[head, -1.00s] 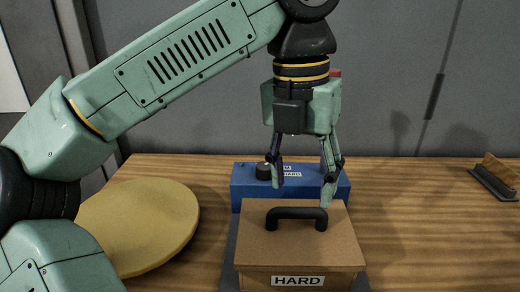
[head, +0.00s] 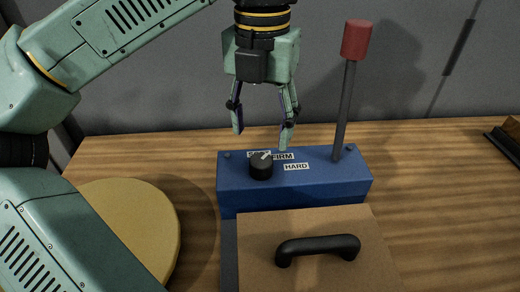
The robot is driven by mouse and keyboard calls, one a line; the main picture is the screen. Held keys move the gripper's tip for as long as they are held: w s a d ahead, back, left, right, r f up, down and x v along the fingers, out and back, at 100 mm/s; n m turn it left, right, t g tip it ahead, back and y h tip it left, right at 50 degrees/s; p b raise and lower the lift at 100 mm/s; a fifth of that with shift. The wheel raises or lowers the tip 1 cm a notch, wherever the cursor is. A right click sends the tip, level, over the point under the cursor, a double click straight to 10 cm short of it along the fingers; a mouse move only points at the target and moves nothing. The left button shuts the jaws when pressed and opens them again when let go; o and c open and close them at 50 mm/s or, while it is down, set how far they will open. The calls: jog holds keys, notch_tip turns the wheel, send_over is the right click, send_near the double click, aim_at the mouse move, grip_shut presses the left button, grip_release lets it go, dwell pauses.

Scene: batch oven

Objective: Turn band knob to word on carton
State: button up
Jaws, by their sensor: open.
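The band knob (head: 261,166) is a short black cylinder with a pale pointer line on the left part of the blue control box (head: 295,198). The pointer slants up and right, toward the FIRM label (head: 284,156). The HARD label (head: 296,167) sits right of the knob, and a label behind the knob is partly hidden. My gripper (head: 262,138) is open and empty, above and behind the knob.
A lever (head: 344,110) with a red top (head: 356,40) stands at the right of the blue box. A round yellow board (head: 125,225) lies at left. A brown and dark object (head: 507,138) is at the far right. The wooden table (head: 430,190) is clear on the right.

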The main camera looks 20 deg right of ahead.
aim_at(261, 160)
notch_tip(261, 160, down, 7)
jog(key=shift+f+p, duration=0.1)
jog(key=shift+p, duration=0.5)
jog(key=shift+c, duration=0.4)
jog(key=shift+w, duration=0.1)
jog(key=c, duration=1.1)
